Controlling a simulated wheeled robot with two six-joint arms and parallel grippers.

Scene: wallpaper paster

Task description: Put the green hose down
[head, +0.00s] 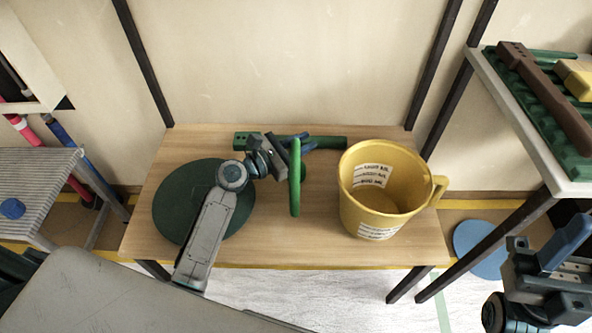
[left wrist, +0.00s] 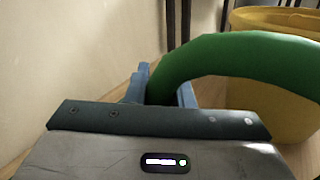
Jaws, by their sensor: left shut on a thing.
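The green hose (head: 295,185) is a thick curved piece above the wooden table, left of the yellow bucket. My left gripper (head: 297,140) is shut on the hose near its back end. In the left wrist view the hose (left wrist: 235,52) rises from between the blue fingers (left wrist: 160,92) and arches right, in front of the bucket. Whether the hose touches the table is unclear. My right gripper (head: 560,250) is at the lower right, away from the table; its jaw opening is not clear.
The wooden table (head: 270,240) holds a yellow bucket (head: 365,205) with a handle, a dark green disc (head: 180,200) and a green bar (head: 328,143) at the back. Its front middle is bare. A shelf with green and brown tools (head: 545,95) stands right, a striped stand (head: 35,180) left.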

